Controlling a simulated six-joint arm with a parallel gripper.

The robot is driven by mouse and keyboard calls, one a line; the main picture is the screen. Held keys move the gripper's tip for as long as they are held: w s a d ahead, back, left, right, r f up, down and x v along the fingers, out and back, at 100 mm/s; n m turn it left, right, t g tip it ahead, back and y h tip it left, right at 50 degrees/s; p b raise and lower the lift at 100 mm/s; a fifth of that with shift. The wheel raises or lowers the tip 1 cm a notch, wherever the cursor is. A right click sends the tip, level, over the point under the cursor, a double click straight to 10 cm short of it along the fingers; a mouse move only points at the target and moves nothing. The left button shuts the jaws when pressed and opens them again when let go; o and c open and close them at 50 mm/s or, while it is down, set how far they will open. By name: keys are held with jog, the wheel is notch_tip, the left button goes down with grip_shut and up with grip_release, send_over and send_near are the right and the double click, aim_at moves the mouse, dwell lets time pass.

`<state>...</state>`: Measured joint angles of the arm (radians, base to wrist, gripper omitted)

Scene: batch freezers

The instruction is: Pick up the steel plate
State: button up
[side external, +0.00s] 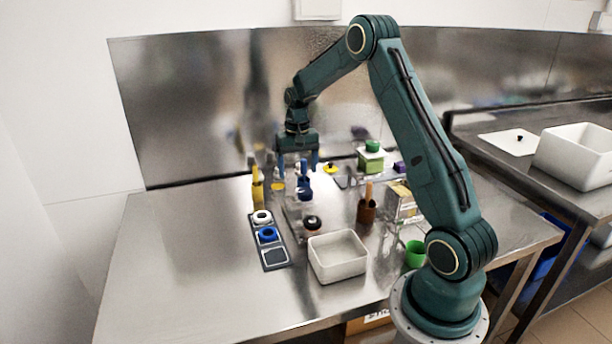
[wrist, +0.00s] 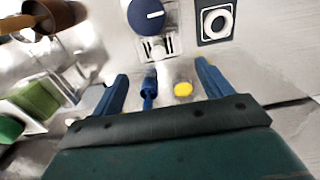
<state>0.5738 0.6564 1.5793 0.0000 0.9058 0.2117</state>
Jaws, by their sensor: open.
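My gripper (side external: 298,166) hangs over the back of the steel table, pointing down, its two blue fingers apart with nothing clearly held. In the wrist view its fingers (wrist: 161,70) spread either side of a small blue-handled item (wrist: 150,88) and a yellow disc (wrist: 183,89), both beyond the fingertips. In the side view a white and blue device (side external: 304,186) stands just below the gripper. I cannot clearly pick out the steel plate: shiny flat metal surfaces lie around the device and blend with the tabletop.
A yellow bottle (side external: 257,190) stands left of the gripper. A dark panel (side external: 275,256) with white and blue rings lies in front. A white bin (side external: 338,256), brown cup (side external: 366,211), box (side external: 400,203), green cup (side external: 415,252) and green container (side external: 371,160) stand rightward. The table's left side is clear.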

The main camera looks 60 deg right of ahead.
jog(key=shift+f, duration=1.6)
jog(key=shift+f, duration=0.15)
jog(key=shift+s+f, duration=0.15)
jog(key=shift+f, duration=2.3)
jog(key=shift+c, duration=0.2)
jog(key=c, duration=1.1)
